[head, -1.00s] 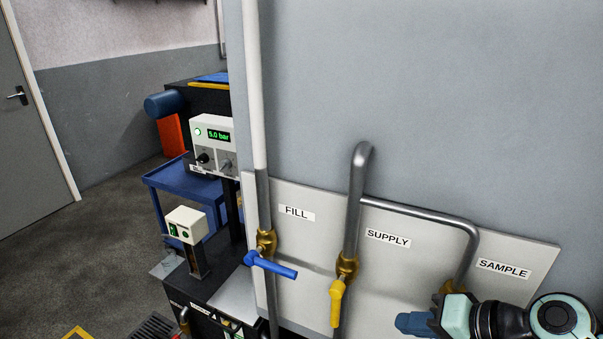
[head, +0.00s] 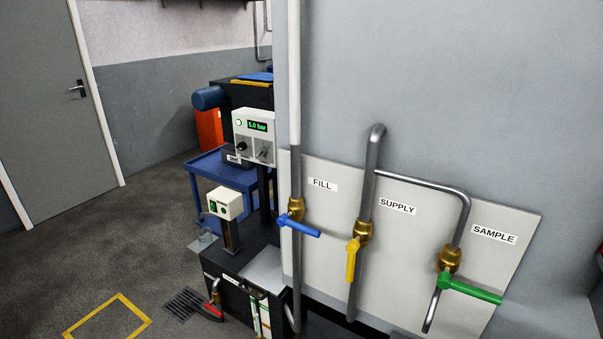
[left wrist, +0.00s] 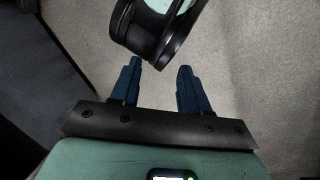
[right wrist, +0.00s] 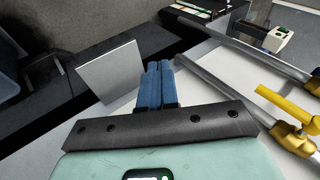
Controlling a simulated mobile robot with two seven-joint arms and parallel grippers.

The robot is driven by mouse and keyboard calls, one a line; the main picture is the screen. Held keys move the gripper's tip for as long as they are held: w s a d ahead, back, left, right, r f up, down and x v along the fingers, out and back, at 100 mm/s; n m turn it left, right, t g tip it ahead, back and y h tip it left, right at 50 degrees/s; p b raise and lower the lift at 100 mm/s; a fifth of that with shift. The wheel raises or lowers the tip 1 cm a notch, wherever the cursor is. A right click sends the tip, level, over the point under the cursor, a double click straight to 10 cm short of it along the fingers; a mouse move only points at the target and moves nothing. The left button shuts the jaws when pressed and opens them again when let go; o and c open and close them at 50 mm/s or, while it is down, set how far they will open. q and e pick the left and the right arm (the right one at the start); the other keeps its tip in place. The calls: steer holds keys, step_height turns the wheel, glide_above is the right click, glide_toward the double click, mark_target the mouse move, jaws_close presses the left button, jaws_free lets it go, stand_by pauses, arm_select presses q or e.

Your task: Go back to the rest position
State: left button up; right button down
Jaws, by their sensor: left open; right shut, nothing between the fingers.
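Neither gripper shows in the head view. In the left wrist view my left gripper (left wrist: 158,82) has its two blue fingers apart with nothing between them, above grey floor, with a part of my own arm just beyond. In the right wrist view my right gripper (right wrist: 158,84) has its blue fingers together and empty. It is near the pipe panel, with the yellow valve handle (right wrist: 287,104) to the right of it, apart from the fingers.
The panel (head: 400,255) carries the FILL valve's blue handle (head: 299,226), the SUPPLY valve's yellow handle (head: 351,260) and the SAMPLE valve's green handle (head: 470,290). A blue cart (head: 208,163) and pressure unit (head: 254,137) stand left. Floor (head: 90,260) at left is open.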

steer(key=s+a+f+g+h, duration=0.1)
steer(key=s+f, duration=0.4)
steer(key=f, duration=0.6)
steer(key=s+a+f+n+g, duration=0.15)
steer(key=s+f, duration=0.25)
steer(key=f, duration=0.7)
steer(key=s+a+f+g+h, duration=0.1)
steer(key=s+f, duration=0.4)
steer(key=f, duration=0.6)
steer(key=s+a+f, duration=0.4)
steer(key=s+f, duration=0.1)
steer(key=s, duration=0.4)
arm_select(q)
steer(key=s+d+r+g+p, duration=0.1)
steer(key=s+r+p, duration=0.1)
steer(key=r+p, duration=0.6)
steer(key=s+d+r+g+p, duration=0.1)
steer(key=s+r+p, duration=0.2)
steer(key=r+p, duration=0.6)
steer(key=shift+d+m+h, duration=0.15)
steer(key=shift+m+h, duration=0.15)
arm_select(e)
step_height(320, 180, up, 17)
steer(key=s+a+g+y, duration=0.1)
steer(key=s+g, duration=0.2)
steer(key=shift+a+n, duration=0.35)
arm_select(q)
steer(key=shift+f, duration=0.1)
